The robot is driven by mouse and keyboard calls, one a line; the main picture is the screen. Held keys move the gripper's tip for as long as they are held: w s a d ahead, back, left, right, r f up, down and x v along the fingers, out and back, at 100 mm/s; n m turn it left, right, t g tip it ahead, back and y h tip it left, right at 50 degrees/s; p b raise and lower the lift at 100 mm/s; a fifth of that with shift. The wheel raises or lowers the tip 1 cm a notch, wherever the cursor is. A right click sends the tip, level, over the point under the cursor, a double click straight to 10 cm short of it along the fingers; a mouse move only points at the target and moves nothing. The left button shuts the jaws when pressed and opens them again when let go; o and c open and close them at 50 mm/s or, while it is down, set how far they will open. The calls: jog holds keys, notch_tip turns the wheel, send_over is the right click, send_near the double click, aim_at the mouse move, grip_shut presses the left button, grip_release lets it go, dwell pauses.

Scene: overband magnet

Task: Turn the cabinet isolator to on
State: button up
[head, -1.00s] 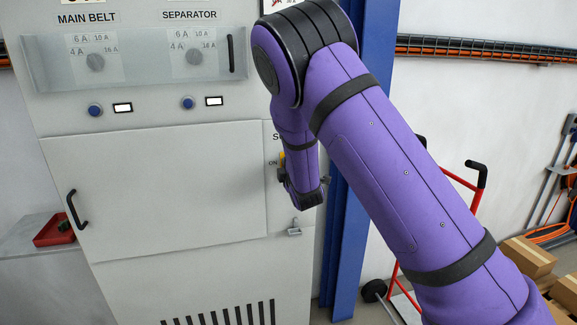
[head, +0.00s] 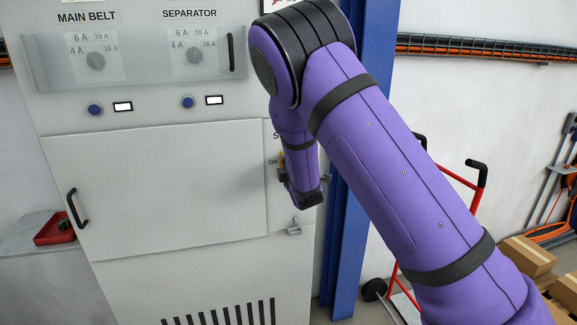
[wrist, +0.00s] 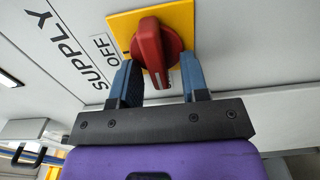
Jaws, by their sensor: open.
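The cabinet isolator is a red rotary handle (wrist: 152,45) on a yellow plate (wrist: 183,18) in the wrist view. Its grip runs roughly up and down there, between my fingers. An OFF label (wrist: 103,46) sits left of the plate, beside the word SUPPLY (wrist: 80,62). My gripper (wrist: 161,72) is open, with one blue finger on each side of the handle; I cannot tell whether either touches it. In the head view a bit of the yellow plate (head: 282,157) shows beside an ON label (head: 272,162); my arm hides the rest.
The grey cabinet (head: 170,190) carries a door with a black handle (head: 76,208) and a clear cover over two dials. A blue post (head: 350,200) stands just right of the cabinet. A red hand truck (head: 465,180) and cardboard boxes (head: 528,255) are farther right.

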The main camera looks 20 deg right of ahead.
jog(key=s, duration=1)
jog(key=shift+s, duration=0.4)
jog(key=s+d+r+m+g, duration=0.6)
jog(key=s+r+m+g, duration=0.1)
jog(key=s+r+m, duration=0.4)
jog(key=s+d+r+m+g, duration=0.1)
jog(key=s+r+m+g, duration=0.1)
jog(key=s, duration=1.1)
jog(key=s+d+r+m+g, duration=0.1)
jog(key=s+r+m+g, duration=0.2)
jog(key=s, duration=1.1)
jog(key=shift+d+r+m+g, duration=0.25)
jog(key=shift+r+m+g, duration=0.05)
jog(key=shift+r+m, duration=0.7)
